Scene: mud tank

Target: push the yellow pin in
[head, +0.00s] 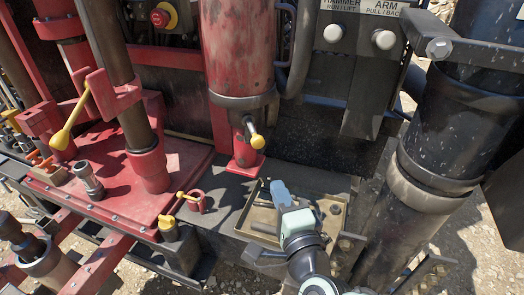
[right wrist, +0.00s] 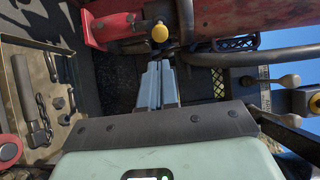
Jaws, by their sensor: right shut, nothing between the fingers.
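The yellow pin (head: 256,139) shows as a round yellow knob on a short metal shaft, low on the red cylinder's foot. In the right wrist view its knob (right wrist: 159,33) stands just beyond my fingertips. My right gripper (head: 280,188) is over the metal tray, below and to the right of the pin in the head view. In the right wrist view its two grey-blue fingers (right wrist: 158,66) are closed together, empty, and point at the knob with a gap left between. My left gripper is not in view.
The metal tray (head: 243,222) holds tools beneath my right gripper. A red ring with a yellow-handled pin (head: 190,199) is left of it. A large red cylinder (head: 237,50) rises behind the pin. A dark pipe (head: 445,135) stands at the right. A yellow lever (head: 69,122) is far left.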

